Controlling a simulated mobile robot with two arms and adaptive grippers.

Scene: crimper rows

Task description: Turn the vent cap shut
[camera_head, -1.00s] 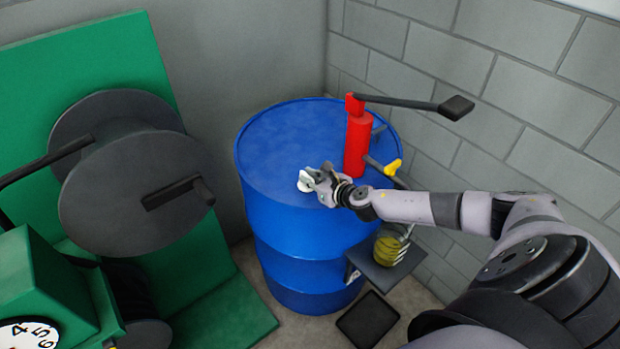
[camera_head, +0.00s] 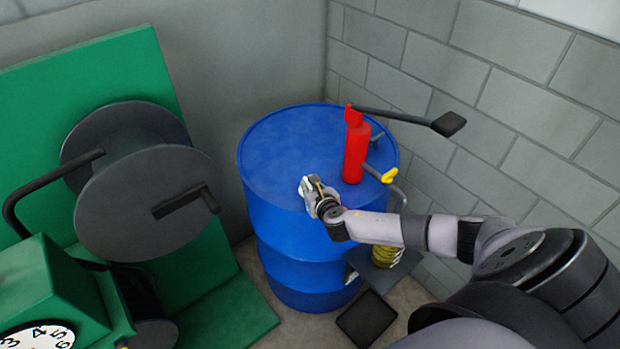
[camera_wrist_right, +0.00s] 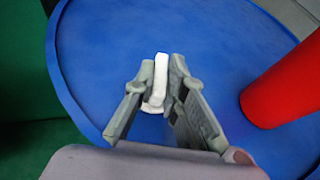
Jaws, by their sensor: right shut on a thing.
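The white vent cap (camera_wrist_right: 160,80) sits on top of the blue drum (camera_head: 285,150), near its front rim. In the right wrist view its raised grip bar stands between my fingers. My right gripper (camera_head: 308,187) is shut on this cap, with one finger on each side of the bar; it also shows in the right wrist view (camera_wrist_right: 158,92). In the head view the gripper hides most of the cap. My left gripper is not in view.
A red hand pump (camera_head: 355,150) with a long dark lever (camera_head: 400,118) and a yellow-tipped spout (camera_head: 390,175) stands on the drum, right of my gripper. A green machine with a dark reel (camera_head: 145,200) stands left. Block walls close off the back and right.

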